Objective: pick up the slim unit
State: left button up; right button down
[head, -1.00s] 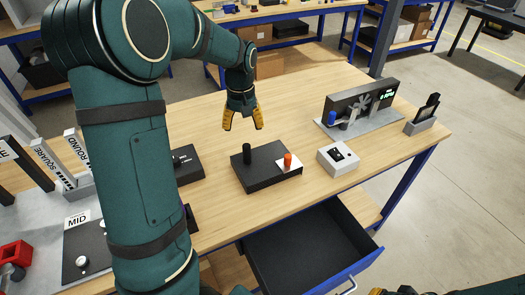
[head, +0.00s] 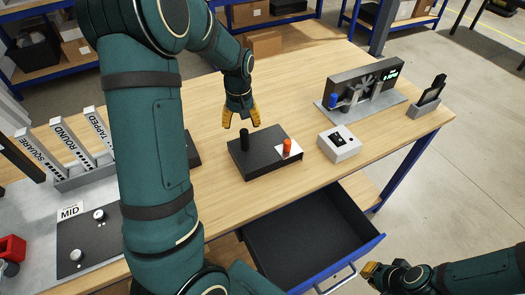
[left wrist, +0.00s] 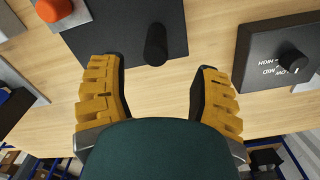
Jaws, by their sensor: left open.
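A flat black unit (head: 262,160), which looks like the slim unit, lies on the wooden table. It carries an upright black peg (head: 244,141) and an orange knob (head: 287,146) on a white patch. My left gripper (head: 241,117) is open and empty, pointing down just behind the peg. In the left wrist view, the unit (left wrist: 110,30) lies beyond my open fingers (left wrist: 158,85), and the peg (left wrist: 156,45) stands between their lines, apart from both. My right gripper (head: 373,270) is at the lower right, partly visible; its jaw opening is unclear.
An open dark drawer (head: 310,235) juts out below the front edge. A white box (head: 339,146) and a grey fixture (head: 362,88) stand to the right. Labelled racks (head: 80,155) stand left.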

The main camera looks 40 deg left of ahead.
aim_at(244, 131)
pick_arm(q)
jog(key=f, duration=0.5)
jog(key=shift+d+f, duration=0.15)
jog(key=shift+d, duration=0.15)
jog(key=shift+w, duration=0.1)
grip_shut()
